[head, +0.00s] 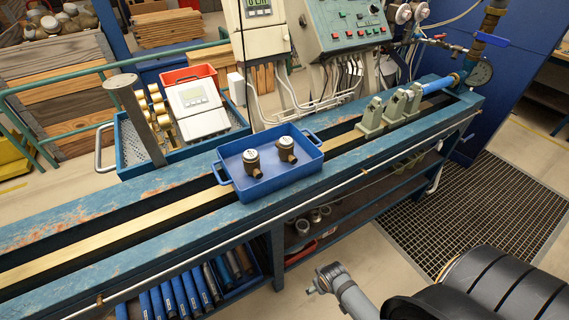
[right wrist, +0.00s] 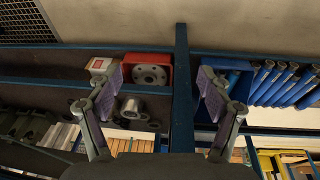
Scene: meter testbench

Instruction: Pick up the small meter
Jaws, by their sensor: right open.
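Two small bronze-coloured meters with pale round dials, a left one (head: 252,162) and a right one (head: 286,150), stand apart in a blue tray (head: 262,190) on the bench. My right gripper (head: 316,284) is in front of the bench, low and well away from the tray, with the floor behind it in the head view. In the right wrist view its two fingers (right wrist: 160,80) are spread wide with nothing between them. The meters are not in the right wrist view. My left gripper is not in view.
The bench (head: 150,188) has a rail slot along its top and grey-green clamps (head: 390,112) to the right of the tray. A mesh-sided blue basket (head: 131,150) with a white device stands behind. In the right wrist view, a red box (right wrist: 150,72) and blue cylinders (right wrist: 285,80) sit on lower shelves.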

